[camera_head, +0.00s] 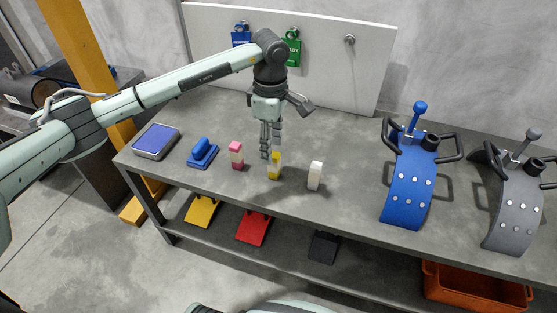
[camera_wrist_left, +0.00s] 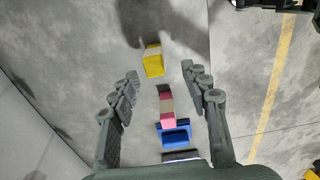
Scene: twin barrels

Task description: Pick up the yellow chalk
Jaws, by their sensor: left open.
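The yellow chalk (camera_head: 274,173) stands on the grey workbench between a pink chalk (camera_head: 236,155) and a white chalk (camera_head: 314,176). My left gripper (camera_head: 271,150) points down just above and behind the yellow chalk, partly overlapping it in the head view. In the left wrist view the open fingers (camera_wrist_left: 161,78) are spread with nothing held. There the yellow chalk (camera_wrist_left: 153,66) shows just beyond the fingertips, near the middle, and the pink chalk (camera_wrist_left: 167,108) shows between the fingers. Contact with the yellow chalk is not visible.
A blue block-handled tool (camera_head: 203,153) and a blue-topped tray (camera_head: 156,141) lie left on the workbench (camera_head: 345,140). Blue (camera_head: 411,185) and grey (camera_head: 514,205) curved panels stand right. A white board (camera_head: 330,60) with hanging tags stands behind. The bench between the white chalk and blue panel is clear.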

